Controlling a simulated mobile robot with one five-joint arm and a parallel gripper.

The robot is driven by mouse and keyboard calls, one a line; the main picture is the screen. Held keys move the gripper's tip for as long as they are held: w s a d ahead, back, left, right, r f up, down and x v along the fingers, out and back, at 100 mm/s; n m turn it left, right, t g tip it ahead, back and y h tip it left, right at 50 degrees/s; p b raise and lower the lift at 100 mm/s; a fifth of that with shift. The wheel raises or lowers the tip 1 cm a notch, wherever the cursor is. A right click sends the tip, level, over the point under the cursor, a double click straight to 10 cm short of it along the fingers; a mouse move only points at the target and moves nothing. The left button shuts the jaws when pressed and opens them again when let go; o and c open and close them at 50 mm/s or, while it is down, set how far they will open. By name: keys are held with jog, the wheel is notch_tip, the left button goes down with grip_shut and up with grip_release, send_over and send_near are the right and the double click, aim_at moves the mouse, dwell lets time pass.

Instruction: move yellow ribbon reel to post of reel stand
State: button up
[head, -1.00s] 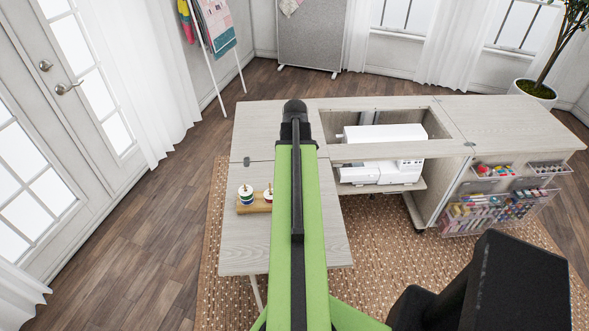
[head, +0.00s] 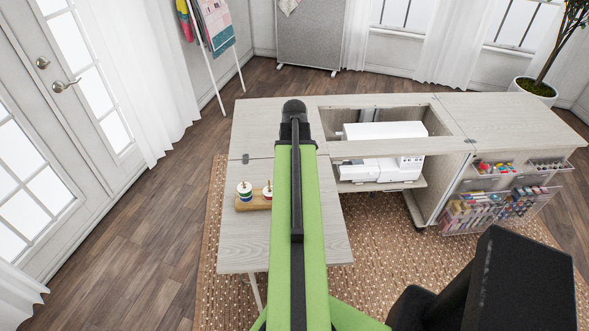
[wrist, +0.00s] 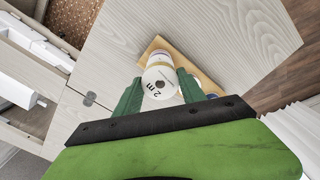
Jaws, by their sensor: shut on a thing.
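My gripper (wrist: 156,88) shows in the wrist view, with its green fingers on either side of the yellow ribbon reel (wrist: 160,83). It is shut on this reel, whose white end face, marked "2 m", is turned to the camera. A pale yellow band shows narrowly at its far side. The wooden reel stand (wrist: 206,80) lies beyond and beside the held reel. Whether the reel touches a post is hidden. In the head view the stand (head: 247,205) is on the table's left leaf, left of my arm. My gripper is hidden there behind the arm.
Stacked reels (head: 244,191) and a reel with red (head: 267,191) stand on the reel stand. The table leaf (head: 245,245) is bare in front of it. A white sewing machine (head: 385,150) sits in the cabinet opening to the right.

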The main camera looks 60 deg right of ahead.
jog(key=shift+f+b, duration=1.3)
jog(key=shift+f, duration=0.1)
jog(key=o, duration=1.4)
notch_tip(320, 180, up, 17)
jog(key=p, duration=1.7)
jog(key=shift+r, duration=0.2)
